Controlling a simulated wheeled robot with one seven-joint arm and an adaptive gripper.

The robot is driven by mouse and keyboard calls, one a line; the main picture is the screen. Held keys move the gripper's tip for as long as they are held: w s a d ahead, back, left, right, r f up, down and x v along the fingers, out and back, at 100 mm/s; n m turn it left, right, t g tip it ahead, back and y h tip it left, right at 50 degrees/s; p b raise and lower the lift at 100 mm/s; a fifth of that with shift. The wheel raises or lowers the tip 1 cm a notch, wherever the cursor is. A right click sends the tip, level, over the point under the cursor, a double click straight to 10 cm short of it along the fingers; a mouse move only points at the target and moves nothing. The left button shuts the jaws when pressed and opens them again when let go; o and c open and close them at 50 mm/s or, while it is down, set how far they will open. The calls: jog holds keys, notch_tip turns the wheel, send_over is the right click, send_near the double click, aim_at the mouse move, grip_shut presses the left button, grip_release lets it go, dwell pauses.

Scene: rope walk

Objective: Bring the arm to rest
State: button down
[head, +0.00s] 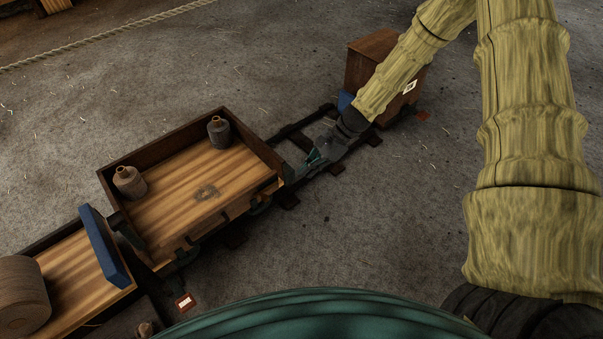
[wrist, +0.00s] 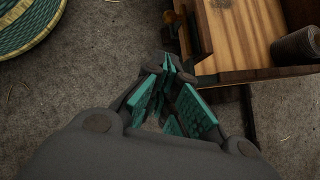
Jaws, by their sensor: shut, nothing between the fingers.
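My gripper (head: 314,158) is at the end of my arm, low over the rail track, just right of the wooden wagon's end. Its teal-padded fingers show in the wrist view (wrist: 172,68). They are shut and hold nothing. The arm reaches down from the top right in the head view. The wooden wagon (head: 273,158) has low dark sides, and its end also shows at the upper right of the wrist view (wrist: 240,76). I cannot tell whether the fingers touch the wagon's end.
Two jars (head: 129,182) (head: 219,132) stand in the wagon. A second wagon with a blue end board (head: 105,246) and a brown roll (head: 22,295) is at lower left. A brown box (head: 372,62) stands beyond the gripper. A rope (head: 110,36) crosses the back; much grey floor is clear.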

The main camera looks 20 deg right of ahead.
jog(key=shift+d+r, duration=0.2)
jog(key=shift+f, duration=0.1)
dwell(0.4)
jog(key=s+a+f+n+g+h, duration=0.1)
jog(key=s+f+n+h, duration=0.25)
jog(key=s+f, duration=0.5)
jog(key=s+f+n+g+h, duration=0.1)
jog(key=s+f+n+h, duration=0.35)
jog(key=s, duration=0.75)
jog(key=s+a+f+n+t, duration=0.1)
jog(key=s+a+n+t, duration=0.1)
jog(key=s+n, duration=1)
notch_tip(320, 180, up, 33)
jog(key=s+m+p, duration=0.2)
jog(key=s+p, duration=0.1)
jog(key=p, duration=3)
jog(key=shift+a+f, duration=0.2)
jog(key=c, duration=2.2)
grip_release()
